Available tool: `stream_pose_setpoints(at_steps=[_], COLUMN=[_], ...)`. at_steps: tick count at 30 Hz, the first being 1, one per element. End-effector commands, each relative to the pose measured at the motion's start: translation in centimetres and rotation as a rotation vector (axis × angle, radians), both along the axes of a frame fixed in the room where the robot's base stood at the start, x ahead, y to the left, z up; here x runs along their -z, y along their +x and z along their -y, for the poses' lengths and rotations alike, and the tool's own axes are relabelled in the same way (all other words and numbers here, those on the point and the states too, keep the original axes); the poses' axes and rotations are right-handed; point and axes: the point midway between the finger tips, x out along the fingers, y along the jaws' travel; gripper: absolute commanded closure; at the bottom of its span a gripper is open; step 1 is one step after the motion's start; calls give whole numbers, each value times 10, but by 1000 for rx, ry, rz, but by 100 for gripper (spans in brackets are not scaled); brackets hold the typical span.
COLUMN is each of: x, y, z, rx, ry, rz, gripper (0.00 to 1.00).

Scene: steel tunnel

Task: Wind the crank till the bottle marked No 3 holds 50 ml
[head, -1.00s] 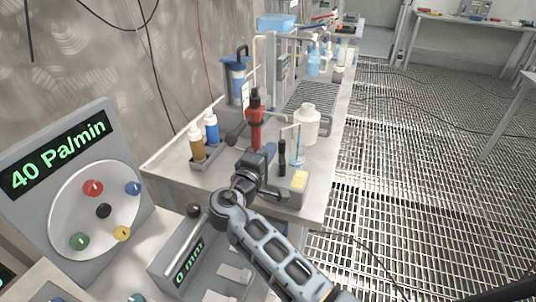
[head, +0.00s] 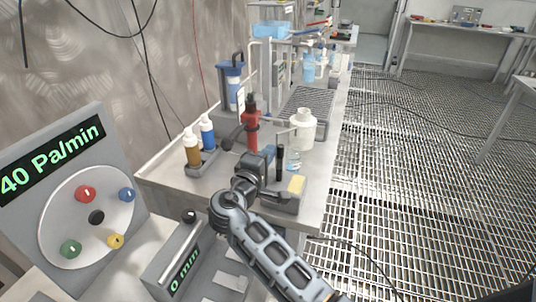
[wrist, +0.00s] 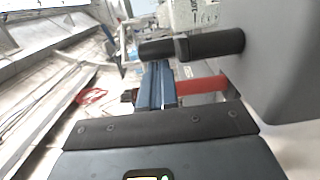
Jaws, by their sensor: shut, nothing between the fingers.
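My gripper (head: 269,156) is shut and empty, over the near end of the bench. In the wrist view its blue-grey fingers (wrist: 155,85) lie together beside a black cylinder, with no clear contact visible. This black cylinder (head: 280,162) stands upright on a grey block; I cannot tell whether it is the crank. A white bottle (head: 302,130) stands behind the block, and a small clear vessel (head: 294,161) is beside the cylinder. Another candidate for the crank is the black knob on an arm (head: 228,143) left of the red device (head: 250,128). No "No 3" mark or liquid level is readable.
A brown bottle (head: 192,150) and a blue bottle (head: 207,132) stand in a small tray at left. The panel display (head: 55,160) reads 40 Pa/min. A grey box (head: 178,262) reads 0 mm. The grating floor (head: 400,190) at right is mostly open, with cables.

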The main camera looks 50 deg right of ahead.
Motion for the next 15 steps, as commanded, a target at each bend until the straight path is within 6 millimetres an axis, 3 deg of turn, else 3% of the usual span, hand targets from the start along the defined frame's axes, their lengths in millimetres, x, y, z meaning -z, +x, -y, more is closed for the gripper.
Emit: stream_pose_setpoints(at_steps=[8, 15], x=[1, 2], y=[-1, -10], z=[-6, -40], rx=[-2, -4], ry=[0, -1], rz=[0, 0], gripper=[100, 100])
